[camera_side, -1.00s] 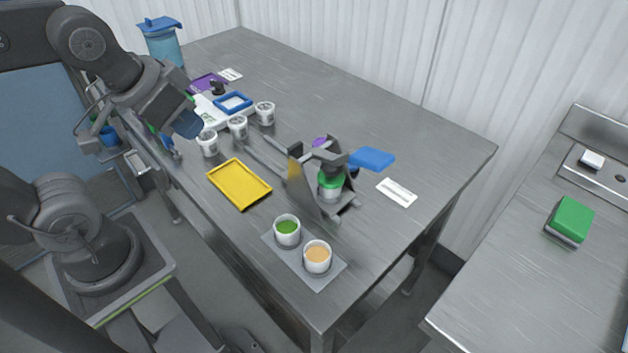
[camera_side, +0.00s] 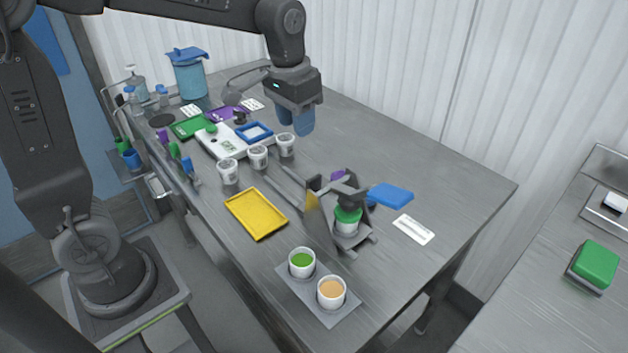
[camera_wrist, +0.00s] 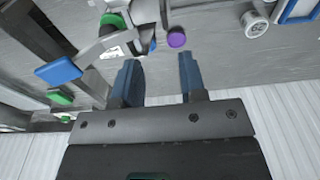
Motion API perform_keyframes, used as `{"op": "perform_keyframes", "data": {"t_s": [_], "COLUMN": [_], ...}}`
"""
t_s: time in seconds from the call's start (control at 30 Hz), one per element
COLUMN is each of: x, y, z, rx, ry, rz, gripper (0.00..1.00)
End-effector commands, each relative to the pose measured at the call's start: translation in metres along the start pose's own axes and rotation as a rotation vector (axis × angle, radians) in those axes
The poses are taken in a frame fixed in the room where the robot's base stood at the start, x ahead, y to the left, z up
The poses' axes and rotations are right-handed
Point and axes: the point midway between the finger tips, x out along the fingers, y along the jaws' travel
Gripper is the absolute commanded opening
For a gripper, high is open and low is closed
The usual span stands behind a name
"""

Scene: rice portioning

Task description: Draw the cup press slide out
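The cup press (camera_side: 318,212) is a grey metal stand on the steel table. It has a blue lever paddle (camera_side: 390,194) to its right and a purple knob (camera_side: 338,176) at its back. A green-topped cup (camera_side: 347,222) sits inside it; which part is the slide is hard to tell. My gripper (camera_side: 296,128) hangs fingers down above the table, behind and left of the press, apart from it. In the wrist view its two blue fingers (camera_wrist: 160,70) are apart and empty. The purple knob (camera_wrist: 176,40) shows beyond them, and the blue paddle (camera_wrist: 58,70) lies left.
Several white cups (camera_side: 258,157) stand left of the press. A yellow tray (camera_side: 256,214) lies in front of them. A grey mat (camera_side: 318,312) holds two filled cups near the front edge. A white card (camera_side: 414,229) lies right of the press. The table's back right is clear.

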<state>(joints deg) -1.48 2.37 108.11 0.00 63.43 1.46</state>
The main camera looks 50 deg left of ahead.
Motion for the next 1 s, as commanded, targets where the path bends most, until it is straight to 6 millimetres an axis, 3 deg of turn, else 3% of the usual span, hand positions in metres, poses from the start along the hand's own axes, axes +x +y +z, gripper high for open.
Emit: {"op": "perform_keyframes", "data": {"t_s": [0.1,0.3,0.57,1.0], "x": [0.021,0.038,0.066,0.151], "y": [-0.002,-0.004,-0.004,-0.004], "z": [-0.024,-0.041,-0.037,-0.028], "rx": [0.000,0.000,0.000,0.000], "ry": [-0.063,-0.106,-0.112,-0.111], "rz": [0.001,0.003,0.003,0.003], "gripper": [0.38,0.38,0.38,0.38]}}
